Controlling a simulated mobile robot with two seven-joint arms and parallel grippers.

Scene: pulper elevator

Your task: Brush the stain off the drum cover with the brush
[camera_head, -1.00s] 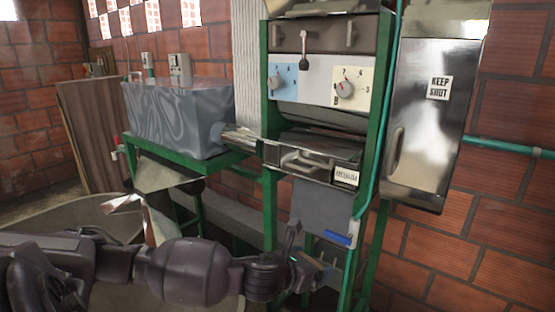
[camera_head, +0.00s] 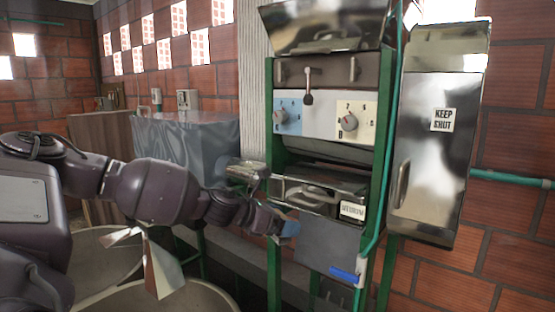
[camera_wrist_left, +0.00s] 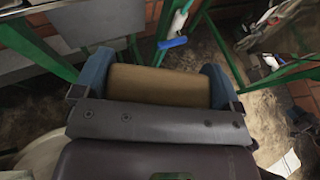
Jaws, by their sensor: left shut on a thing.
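My left gripper (camera_wrist_left: 160,85) is shut on a tan, wood-coloured block, which I take to be the brush (camera_wrist_left: 160,86); it lies crosswise between the blue fingertips. Its bristles are not visible. In the head view, the left gripper (camera_head: 288,228) is by the left edge of a grey panel, below the machine's drawer. I cannot tell whether it touches the panel. A curved metal sheet below the dials (camera_head: 325,152) may be the drum cover, but I cannot tell for sure. No stain is clearly visible. My right gripper is not in view.
The green frame's posts (camera_head: 379,190) and a teal pipe stand close around the machine. A "KEEP SHUT" metal cabinet (camera_head: 436,150) is at right. A grey tank (camera_head: 190,145) and round basins (camera_head: 150,297) are at left.

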